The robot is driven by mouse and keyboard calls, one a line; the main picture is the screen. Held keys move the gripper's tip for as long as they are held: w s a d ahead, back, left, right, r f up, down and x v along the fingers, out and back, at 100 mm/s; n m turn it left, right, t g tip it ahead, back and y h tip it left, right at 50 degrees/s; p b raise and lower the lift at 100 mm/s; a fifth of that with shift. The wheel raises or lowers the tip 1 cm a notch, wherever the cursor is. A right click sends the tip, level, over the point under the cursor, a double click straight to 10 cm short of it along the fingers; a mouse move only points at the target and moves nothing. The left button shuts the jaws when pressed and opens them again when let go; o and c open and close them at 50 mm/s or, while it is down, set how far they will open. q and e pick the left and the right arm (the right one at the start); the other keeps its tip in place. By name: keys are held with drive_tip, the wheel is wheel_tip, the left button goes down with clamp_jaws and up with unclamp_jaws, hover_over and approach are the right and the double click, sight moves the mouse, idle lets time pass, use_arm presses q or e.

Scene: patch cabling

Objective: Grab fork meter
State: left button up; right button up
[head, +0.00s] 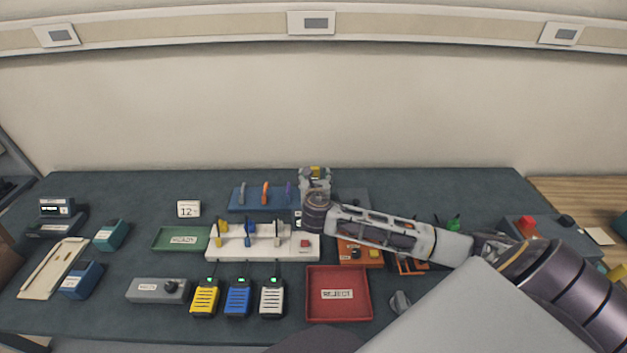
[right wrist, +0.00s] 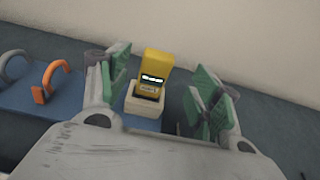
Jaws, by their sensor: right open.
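The fork meter appears to be the yellow handheld device with a small lit display (right wrist: 152,78) in the right wrist view. It stands upright in a white holder (right wrist: 144,108). In the head view only a bit of its yellow top (head: 316,170) shows at the back of the table, mostly hidden by my right gripper (head: 315,182). In the right wrist view the green-padded fingers of my right gripper (right wrist: 165,82) are apart, one on each side of the meter, with a gap on both sides. My left gripper is not in view.
A blue rack with coloured hooks (head: 264,206) stands left of the meter. In front are a white socket strip (head: 265,255), a red tray (head: 338,308), a green tray (head: 181,248) and an orange box (head: 352,262). The wall rises behind the table.

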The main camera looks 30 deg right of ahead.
sight(313, 167)
drive_tip(key=shift+w+d+f, duration=0.2)
drive_tip(key=shift+w+d, duration=0.15)
drive_tip(key=shift+w, duration=0.15)
drive_tip(key=shift+w, duration=0.1)
drive_tip(key=shift+w+d+p, duration=0.2)
drive_tip(key=shift+w+d, duration=0.1)
drive_tip(key=shift+w, duration=0.3)
drive_tip(key=shift+w+d+p, duration=0.15)
drive_tip(key=shift+w+d, duration=0.15)
drive_tip(key=shift+w, duration=0.25)
drive_tip(key=shift+x, duration=1.25)
drive_tip(key=shift+f, duration=0.15)
clamp_jaws()
drive_tip(key=shift+r, duration=5.05)
